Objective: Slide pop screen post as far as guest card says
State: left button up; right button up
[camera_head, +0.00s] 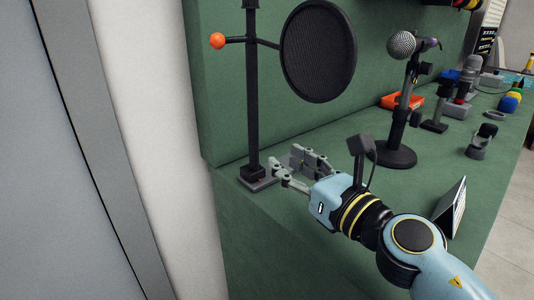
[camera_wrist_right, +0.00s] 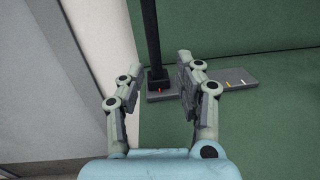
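The pop screen (camera_head: 318,52) is a round black mesh disc on a dark upright post (camera_head: 252,100) with an orange knob (camera_head: 217,41). The post's foot (camera_wrist_right: 158,77) sits toward the left end of a grey rail (camera_wrist_right: 235,77), which carries a yellow and a white mark; a small red mark shows by the foot. My right gripper (camera_head: 287,160) is open and low beside the foot. In the right wrist view its fingers (camera_wrist_right: 150,80) are spread, with the foot between and just beyond them; contact cannot be told. The right finger hides part of the rail. A tilted card (camera_head: 451,208) has unreadable print. My left gripper is out of view.
A microphone on a round-based stand (camera_head: 396,153) stands right of my right gripper. An orange tray (camera_head: 402,101), small microphones and coloured foam caps (camera_head: 508,103) lie farther back. A green panel is behind the post, a pale wall at left. Green table between gripper and card is clear.

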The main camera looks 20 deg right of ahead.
aim_at(257, 148)
jog(key=shift+w+a+f+n, duration=0.3)
jog(key=shift+w+a+n, duration=0.1)
jog(key=shift+a+n, duration=0.1)
jog(key=shift+w, duration=0.15)
jog(key=shift+w+a, duration=0.15)
jog(key=shift+w, duration=0.2)
jog(key=shift+x, duration=1.15)
jog(key=x, duration=0.3)
jog(key=shift+w+a, duration=0.15)
jog(key=shift+w, duration=0.2)
jog(key=shift+w+a, duration=0.1)
jog(key=shift+w, duration=0.15)
jog(key=shift+c, duration=2.8)
grip_shut()
